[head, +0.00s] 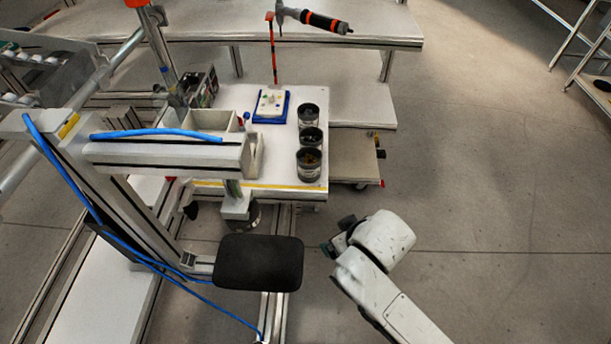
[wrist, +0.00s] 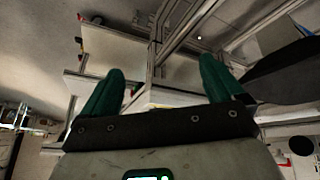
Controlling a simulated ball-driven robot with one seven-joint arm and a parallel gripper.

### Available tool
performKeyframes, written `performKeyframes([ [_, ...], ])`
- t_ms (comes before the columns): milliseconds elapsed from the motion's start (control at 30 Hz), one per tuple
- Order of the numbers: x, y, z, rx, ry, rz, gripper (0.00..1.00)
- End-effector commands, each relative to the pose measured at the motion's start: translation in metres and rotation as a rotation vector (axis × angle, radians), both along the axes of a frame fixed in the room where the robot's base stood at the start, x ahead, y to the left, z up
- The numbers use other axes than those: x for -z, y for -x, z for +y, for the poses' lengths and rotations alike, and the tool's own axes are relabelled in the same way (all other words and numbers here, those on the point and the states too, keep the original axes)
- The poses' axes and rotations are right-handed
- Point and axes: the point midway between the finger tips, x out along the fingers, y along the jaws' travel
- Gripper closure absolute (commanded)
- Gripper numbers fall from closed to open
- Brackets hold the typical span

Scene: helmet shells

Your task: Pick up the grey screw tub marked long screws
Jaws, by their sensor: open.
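Three round dark grey tubs stand in a row along the right edge of the white worktop: a far tub (head: 308,115), a middle tub (head: 310,138) and a near tub (head: 309,164). The near one holds something brownish. Their labels are too small to read, so I cannot tell which is marked long screws. My gripper (head: 335,243) is in front of the bench, below and to the right of the tubs, apart from them. In the wrist view, the two green fingers of my gripper (wrist: 161,85) are spread with nothing between them. No tub is recognisable there.
A black pad (head: 258,263) on the frame stands left of my gripper.

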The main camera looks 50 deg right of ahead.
Motion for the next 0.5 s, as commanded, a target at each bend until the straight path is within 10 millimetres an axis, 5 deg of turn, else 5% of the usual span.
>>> performKeyframes([
  [267, -0.013, -0.047, -0.030, 0.092, 0.086, -0.266, 0.05],
  [500, -0.044, -0.091, -0.049, 0.130, 0.153, -0.570, 0.05],
])
